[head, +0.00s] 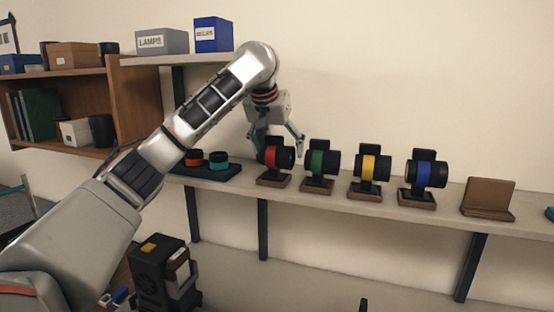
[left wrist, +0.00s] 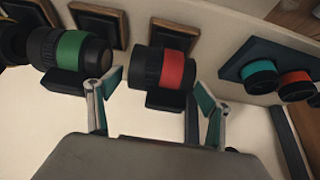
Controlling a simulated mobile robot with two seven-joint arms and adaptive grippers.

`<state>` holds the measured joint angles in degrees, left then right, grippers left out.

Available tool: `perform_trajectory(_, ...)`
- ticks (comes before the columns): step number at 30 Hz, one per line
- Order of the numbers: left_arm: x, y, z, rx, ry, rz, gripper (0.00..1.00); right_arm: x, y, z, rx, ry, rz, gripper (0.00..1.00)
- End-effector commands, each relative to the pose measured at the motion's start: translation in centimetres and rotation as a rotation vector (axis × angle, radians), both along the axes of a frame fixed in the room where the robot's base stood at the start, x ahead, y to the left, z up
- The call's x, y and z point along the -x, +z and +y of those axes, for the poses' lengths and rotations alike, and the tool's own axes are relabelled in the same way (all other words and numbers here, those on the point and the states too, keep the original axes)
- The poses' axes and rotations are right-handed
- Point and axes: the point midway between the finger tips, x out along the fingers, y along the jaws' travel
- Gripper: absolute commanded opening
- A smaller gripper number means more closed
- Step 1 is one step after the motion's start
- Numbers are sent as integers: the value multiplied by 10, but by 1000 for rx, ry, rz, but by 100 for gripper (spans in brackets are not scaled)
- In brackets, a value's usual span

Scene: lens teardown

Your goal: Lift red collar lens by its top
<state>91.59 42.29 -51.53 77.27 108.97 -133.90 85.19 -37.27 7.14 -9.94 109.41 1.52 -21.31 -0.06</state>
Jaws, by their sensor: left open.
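The red collar lens (head: 274,155) is a black barrel with a red band, sitting on a wooden stand on the shelf in the head view. It also shows in the left wrist view (left wrist: 172,69), with its dark mount below it. My left gripper (head: 279,142) is open, its fingers just above and around the top of the red collar lens in the head view. In the left wrist view the two fingers (left wrist: 155,90) are spread wide, one towards each end of the lens, with nothing held. Whether a finger touches the lens cannot be told. My right gripper is not in view.
Lenses with green (head: 318,163), yellow (head: 368,168) and blue (head: 424,174) collars stand to the right on the shelf (head: 340,198). An empty stand (head: 487,198) is farther right. A dark tray (head: 232,173) with red and teal caps lies left of the red collar lens.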

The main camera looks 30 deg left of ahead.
Motion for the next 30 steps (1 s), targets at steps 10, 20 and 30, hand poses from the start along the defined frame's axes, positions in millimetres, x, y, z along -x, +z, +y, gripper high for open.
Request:
perform_trajectory(10,0,0,0,0,0,-1,38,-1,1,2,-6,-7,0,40)
perform_trajectory(20,0,2,0,-1,0,-3,25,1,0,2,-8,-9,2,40)
perform_trajectory(30,0,30,0,0,0,-6,25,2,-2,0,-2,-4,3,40)
